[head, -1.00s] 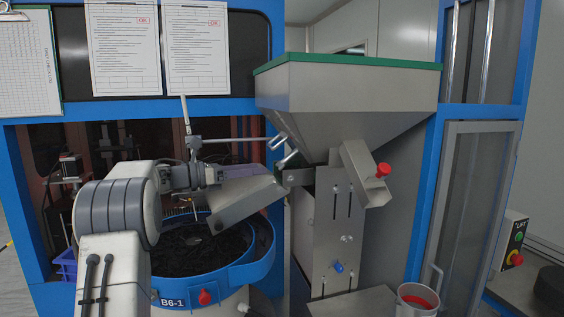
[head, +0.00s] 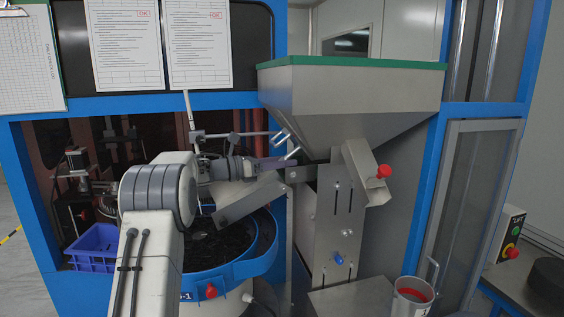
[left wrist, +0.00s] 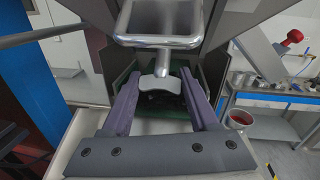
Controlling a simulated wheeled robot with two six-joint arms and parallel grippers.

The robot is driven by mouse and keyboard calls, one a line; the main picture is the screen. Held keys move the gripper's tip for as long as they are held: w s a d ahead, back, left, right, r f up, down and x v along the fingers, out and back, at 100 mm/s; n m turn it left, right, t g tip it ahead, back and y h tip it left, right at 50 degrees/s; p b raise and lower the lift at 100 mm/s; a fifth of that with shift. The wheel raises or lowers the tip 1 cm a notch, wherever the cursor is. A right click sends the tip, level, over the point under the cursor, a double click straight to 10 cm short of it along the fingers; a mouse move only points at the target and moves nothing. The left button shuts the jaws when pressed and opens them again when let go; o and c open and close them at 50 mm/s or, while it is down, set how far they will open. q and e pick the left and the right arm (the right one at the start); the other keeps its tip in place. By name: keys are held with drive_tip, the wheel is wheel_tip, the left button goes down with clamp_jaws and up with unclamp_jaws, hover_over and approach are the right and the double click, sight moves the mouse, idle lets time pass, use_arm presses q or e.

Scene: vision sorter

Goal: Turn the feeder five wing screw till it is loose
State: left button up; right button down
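My left gripper (head: 288,161) reaches in from the left to just under the hopper's left side. In the left wrist view its two purple fingers (left wrist: 160,76) are open, one on each side of a metal wing-shaped piece (left wrist: 160,84). This looks like the wing screw; it hangs from a short stem below a square metal loop (left wrist: 160,40). Gaps show between it and both fingers. In the head view a small metal piece (head: 292,154) shows at the fingertips. A blue bowl feeder (head: 250,268) with dark parts stands below; its label is mostly hidden by my arm. My right gripper is not in view.
The steel hopper (head: 360,95) with a green rim stands close right of the gripper. A tilted metal chute (head: 245,200) lies just below it. A red knob (head: 383,171) sits on the hopper's outlet. A blue crate (head: 92,246) is at left.

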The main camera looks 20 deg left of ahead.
use_arm(q)
drive_tip(key=c, duration=0.5)
drive_tip(key=shift+c, duration=0.2)
drive_tip(key=shift+r+g+h+p, duration=0.1)
drive_tip(key=shift+g+h+p, duration=0.5)
drive_tip(key=shift+g, duration=0.3)
drive_tip(key=shift+n+g+h+p, duration=0.3)
drive_tip(key=shift+g+h+p, duration=0.1)
drive_tip(key=shift+g+p, duration=0.3)
drive_tip(key=g+h+p, duration=0.1)
drive_tip(key=p, duration=0.2)
drive_tip(key=shift+r, duration=0.15)
drive_tip(key=shift+f+n+g+h+p, duration=0.2)
drive_tip(key=shift+n+g+h+p, duration=0.25)
drive_tip(key=shift+g+p, duration=0.7)
drive_tip(key=shift+t, duration=0.25)
